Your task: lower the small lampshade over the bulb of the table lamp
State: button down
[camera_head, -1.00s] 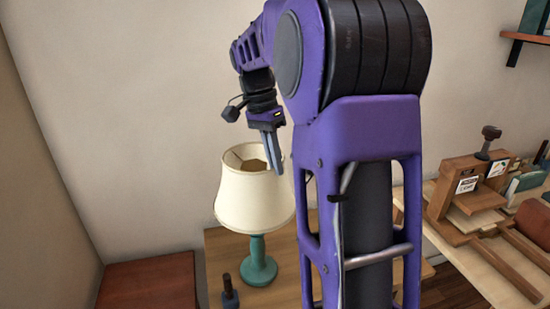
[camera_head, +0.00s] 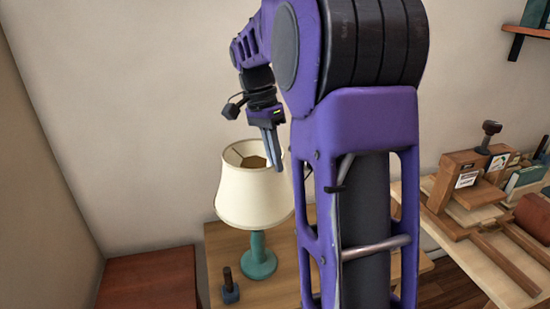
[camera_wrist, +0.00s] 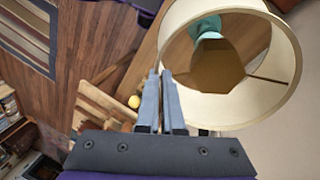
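The cream lampshade (camera_head: 250,198) is upright above the teal table lamp (camera_head: 258,262), whose foot and stem show below it. My gripper (camera_head: 276,165) points down at the shade's right upper rim. In the wrist view my gripper (camera_wrist: 159,76) has its fingers close together at the shade's (camera_wrist: 287,50) rim and appears shut on its wall. Through the shade's opening I see its thin wires, a brown shape that may be the bulb, and part of the teal lamp (camera_wrist: 206,26). How the shade meets the bulb is hidden.
The lamp stands on a wooden table (camera_head: 228,247), near a small dark-handled tool (camera_head: 229,288). A reddish cabinet (camera_head: 150,278) is to the left. A workbench with wooden parts (camera_head: 470,190) stands at the right. A wall is close behind the lamp.

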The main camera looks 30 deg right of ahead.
jog(key=shift+f, duration=0.25)
jog(key=w+b+x, duration=0.1)
jog(key=b+x, duration=0.3)
jog(key=x, duration=0.2)
jog(key=shift+a+f, duration=0.35)
jog(key=shift+f, duration=0.1)
dwell(1.4)
jog(key=shift+w, duration=0.1)
